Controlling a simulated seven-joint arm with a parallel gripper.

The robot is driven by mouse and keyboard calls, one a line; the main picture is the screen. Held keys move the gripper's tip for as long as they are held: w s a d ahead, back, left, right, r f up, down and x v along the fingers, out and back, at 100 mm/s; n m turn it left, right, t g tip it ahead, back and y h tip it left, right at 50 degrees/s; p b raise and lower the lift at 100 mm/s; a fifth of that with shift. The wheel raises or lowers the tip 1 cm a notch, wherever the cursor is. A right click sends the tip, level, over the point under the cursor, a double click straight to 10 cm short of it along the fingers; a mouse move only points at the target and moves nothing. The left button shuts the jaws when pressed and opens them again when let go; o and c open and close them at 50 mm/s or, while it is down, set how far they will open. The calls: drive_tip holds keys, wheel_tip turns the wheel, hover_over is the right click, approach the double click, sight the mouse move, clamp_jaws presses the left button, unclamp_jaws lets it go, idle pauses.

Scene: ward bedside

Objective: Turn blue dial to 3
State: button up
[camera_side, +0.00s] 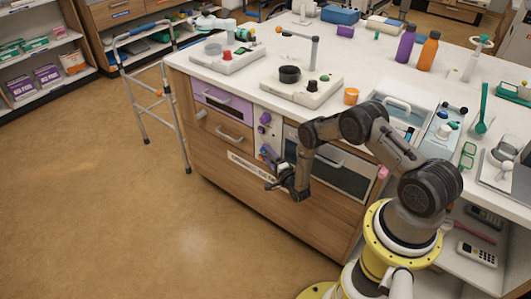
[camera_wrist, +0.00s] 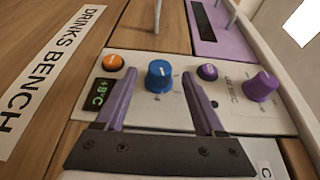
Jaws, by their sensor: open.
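The blue dial (camera_wrist: 159,76) sits on a pale control panel (camera_wrist: 150,112) in the wrist view, with a white pointer line on its top and small scale marks around it that are too small to read. My gripper (camera_wrist: 162,85) is open, with one finger on each side of the blue dial and visible gaps to it. Whether the fingers are level with the dial cannot be told. In the side view my gripper (camera_side: 272,168) is in front of the panel on the bench front, and it partly hides the panel's lower part.
An orange knob (camera_wrist: 113,62), a small purple knob (camera_wrist: 208,72) and a larger purple dial (camera_wrist: 260,86) share the panel. A small display (camera_wrist: 100,95) sits below the orange knob. A purple-fronted drawer (camera_side: 223,104) is left of the panel; an oven-like door (camera_side: 343,177) is right.

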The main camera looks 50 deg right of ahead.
drive_tip(key=shift+x, duration=1.1)
clamp_jaws()
